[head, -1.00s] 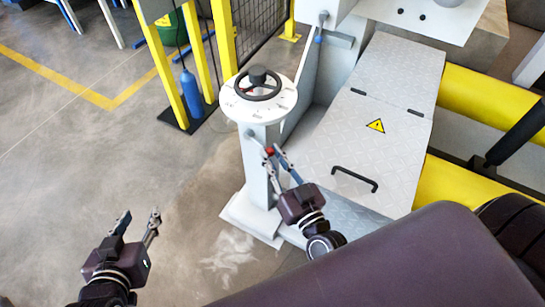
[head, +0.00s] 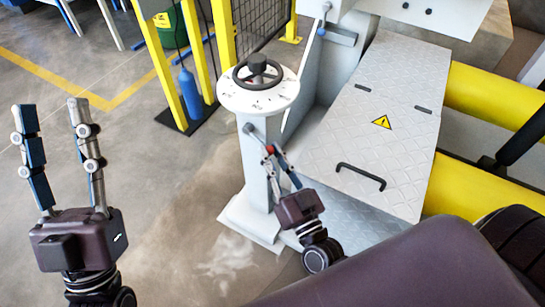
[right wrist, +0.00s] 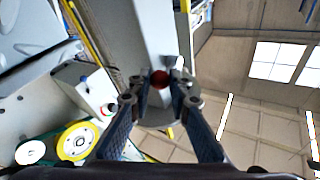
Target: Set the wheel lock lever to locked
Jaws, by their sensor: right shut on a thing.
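The wheel lock lever is a short grey arm (head: 257,136) on the white pedestal (head: 253,185), below the handwheel (head: 257,72). Its red knob (head: 269,150) lies between my right gripper's fingertips (head: 271,153). The red knob also shows in the right wrist view (right wrist: 160,80), with the two fingers of my right gripper (right wrist: 160,93) closed around it. The lever slants down and to the right in the head view. The fingers partly cover the knob. My left gripper (head: 50,112) is open and empty, fingers pointing up, well left of the pedestal.
The handwheel sits on a round white dial plate (head: 258,97) above the lever. A tread-plate cover (head: 370,115) with a black handle (head: 361,177) lies right of the pedestal. Yellow posts (head: 170,65) and a blue cylinder (head: 190,93) stand behind. Floor left of the pedestal is clear.

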